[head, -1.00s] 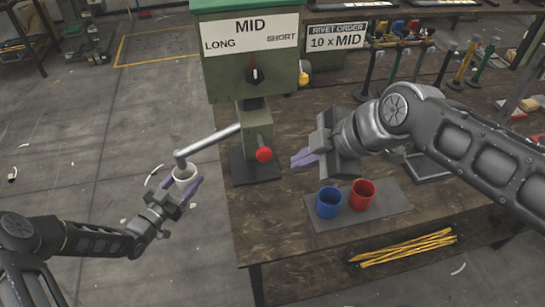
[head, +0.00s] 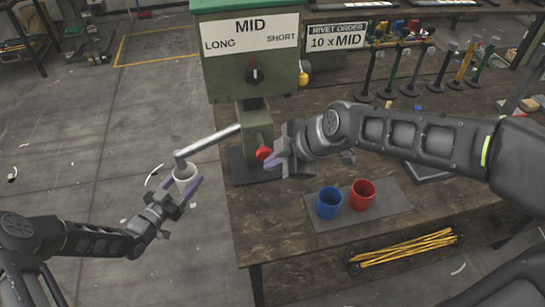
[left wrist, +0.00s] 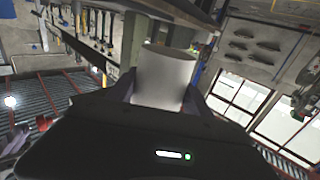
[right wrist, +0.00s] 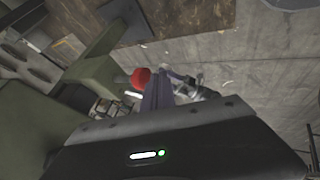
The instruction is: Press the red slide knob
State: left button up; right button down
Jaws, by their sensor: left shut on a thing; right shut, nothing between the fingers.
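The red slide knob (head: 263,154) is on the front of the green rivet press (head: 250,60), low on its column; it also shows in the right wrist view (right wrist: 141,77). My right gripper (head: 270,162) is shut with nothing between its fingers. Its fingertips are right at the knob, close beside or touching it; I cannot tell which. My left gripper (head: 188,186) is shut on a white cup (head: 185,174) and holds it under the end of the press's grey spout (head: 180,155). The cup fills the middle of the left wrist view (left wrist: 165,78).
A blue cup (head: 329,203) and a red cup (head: 362,195) stand on a grey mat (head: 393,205) to the right. The press dial sign (head: 250,33) reads MID; an order sign (head: 336,37) reads 10 x MID.

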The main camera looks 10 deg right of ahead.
jog(key=shift+w, duration=0.55)
jog(key=w, duration=0.4)
pick_arm(q)
jog(key=shift+s+r, duration=0.1)
pick_arm(e)
jog(key=shift+d+r, duration=0.1)
jog(key=shift+s, duration=0.1)
jog(key=s, duration=0.4)
send_near(269, 148)
jog(key=s, duration=0.4)
jog(key=shift+r, duration=0.25)
dwell(0.5)
